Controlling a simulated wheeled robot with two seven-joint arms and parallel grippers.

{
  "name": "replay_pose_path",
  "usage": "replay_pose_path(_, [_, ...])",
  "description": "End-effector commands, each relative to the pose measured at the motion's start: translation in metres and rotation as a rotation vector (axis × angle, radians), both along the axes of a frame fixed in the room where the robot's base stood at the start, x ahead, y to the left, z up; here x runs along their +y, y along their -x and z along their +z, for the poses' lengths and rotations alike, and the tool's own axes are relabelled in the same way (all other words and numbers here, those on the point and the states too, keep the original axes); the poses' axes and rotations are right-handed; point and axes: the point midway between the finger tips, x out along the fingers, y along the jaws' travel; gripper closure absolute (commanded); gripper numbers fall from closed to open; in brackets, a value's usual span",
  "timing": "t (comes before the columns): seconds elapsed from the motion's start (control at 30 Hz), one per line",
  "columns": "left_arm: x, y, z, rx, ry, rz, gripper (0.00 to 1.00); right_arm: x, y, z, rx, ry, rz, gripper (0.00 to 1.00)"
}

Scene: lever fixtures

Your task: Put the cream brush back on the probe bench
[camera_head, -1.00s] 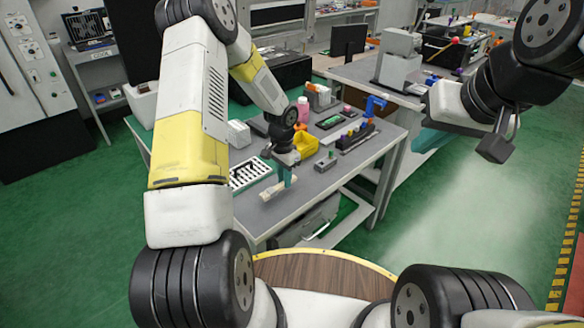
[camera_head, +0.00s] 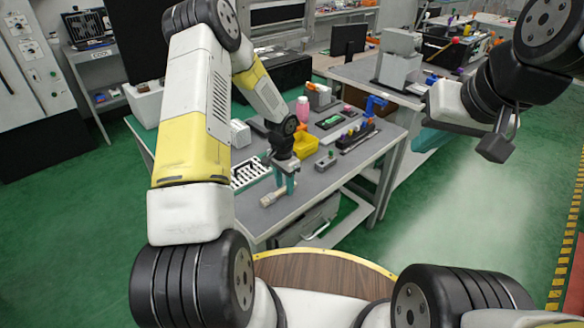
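The cream brush (camera_head: 271,198) lies near the front edge of the grey probe bench (camera_head: 322,181) in the head view. My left gripper (camera_head: 285,185) points down just above and behind the brush's right end. Its two teal fingers show apart, so it looks open. The brush's right end is close to the fingers, and I cannot tell whether they touch. My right gripper (camera_head: 497,146) hangs in the air at the upper right, far from the bench; its finger opening is not clear.
A white rack with dark slots (camera_head: 249,172) stands left of my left gripper. A yellow bin (camera_head: 305,146), a pink bottle (camera_head: 303,109) and a dark holder with coloured items (camera_head: 357,137) stand farther back. The bench's front right surface is mostly clear.

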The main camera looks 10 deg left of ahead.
Motion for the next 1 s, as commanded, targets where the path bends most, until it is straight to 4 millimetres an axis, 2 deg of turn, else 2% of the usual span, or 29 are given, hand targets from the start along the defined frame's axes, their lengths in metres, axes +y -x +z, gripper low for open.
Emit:
replay_pose_path(0.17, [0.001, -0.001, 0.026, -0.005, 0.0, 0.001, 0.61, 0.0, 0.0, 0.0, 0.0, 0.0, 0.0, 1.0])
replay_pose_path(0.5, [0.002, 0.001, 0.096, -0.003, 0.0, 0.001, 0.61, 0.0, 0.0, 0.0, 0.0, 0.0, 0.0, 1.0])
replay_pose_path(0.77, [0.003, 0.004, 0.126, -0.009, -0.003, 0.005, 0.61, 0.0, 0.0, 0.0, 0.0, 0.0, 0.0, 1.0])
replay_pose_path(0.87, [0.005, 0.01, 0.152, -0.033, -0.013, 0.031, 0.61, 0.0, 0.0, 0.0, 0.0, 0.0, 0.0, 1.0])
replay_pose_path(1.0, [0.009, 0.035, 0.213, -0.101, -0.025, 0.109, 0.61, 0.0, 0.0, 0.0, 0.0, 0.0, 0.0, 1.0])
